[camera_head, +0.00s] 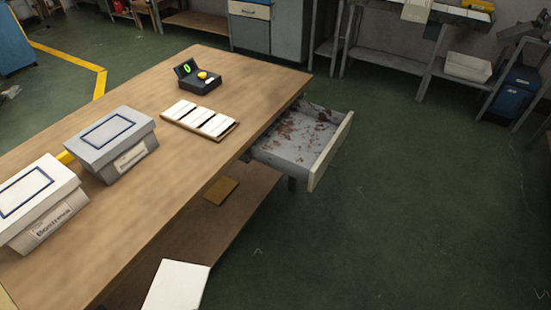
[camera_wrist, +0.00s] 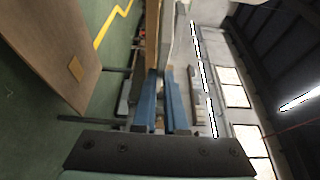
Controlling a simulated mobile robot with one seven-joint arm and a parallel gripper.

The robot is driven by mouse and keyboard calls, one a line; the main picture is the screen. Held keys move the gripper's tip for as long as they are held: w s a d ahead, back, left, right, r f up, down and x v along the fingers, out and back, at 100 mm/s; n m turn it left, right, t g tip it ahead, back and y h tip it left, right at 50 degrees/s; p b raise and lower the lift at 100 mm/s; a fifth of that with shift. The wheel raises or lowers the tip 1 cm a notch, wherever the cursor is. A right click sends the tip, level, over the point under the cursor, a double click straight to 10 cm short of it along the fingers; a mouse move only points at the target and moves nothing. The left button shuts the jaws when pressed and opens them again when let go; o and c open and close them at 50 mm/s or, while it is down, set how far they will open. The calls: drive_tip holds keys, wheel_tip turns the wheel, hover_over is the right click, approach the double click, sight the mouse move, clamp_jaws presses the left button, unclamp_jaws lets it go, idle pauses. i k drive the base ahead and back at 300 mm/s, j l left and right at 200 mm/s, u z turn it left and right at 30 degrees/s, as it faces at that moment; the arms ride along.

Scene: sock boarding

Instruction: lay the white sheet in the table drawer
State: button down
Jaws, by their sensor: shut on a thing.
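The white sheet (camera_head: 176,286) shows at the bottom of the head view, in front of the table's near side and short of the drawer. My gripper (camera_wrist: 161,76) shows in the wrist view as two blue fingers, shut on what looks like the sheet's thin edge (camera_wrist: 168,40). The gripper is out of the head view. The table drawer (camera_head: 330,152) stands pulled open on the table's right side. Its grey floor has reddish-brown stains and holds no sheet.
On the wooden table (camera_head: 170,190) are two grey lidded boxes (camera_head: 110,140) (camera_head: 40,205), a tray of white cards (camera_head: 200,119) and a small black device (camera_head: 198,79). A lower shelf (camera_head: 190,230) holds a brown piece (camera_head: 221,190). Floor right of the drawer is clear.

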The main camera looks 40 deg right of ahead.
sight(305, 145)
drive_tip(key=z, duration=1.25)
drive_tip(key=i+j+z, duration=0.15)
drive_tip(key=i, duration=0.35)
drive_tip(key=i+j+z, duration=0.1)
drive_tip(key=i+j, duration=0.15)
drive_tip(key=i, duration=0.2)
drive_tip(key=i+j+z, duration=0.15)
drive_tip(key=i+j, duration=0.15)
drive_tip(key=i, duration=0.2)
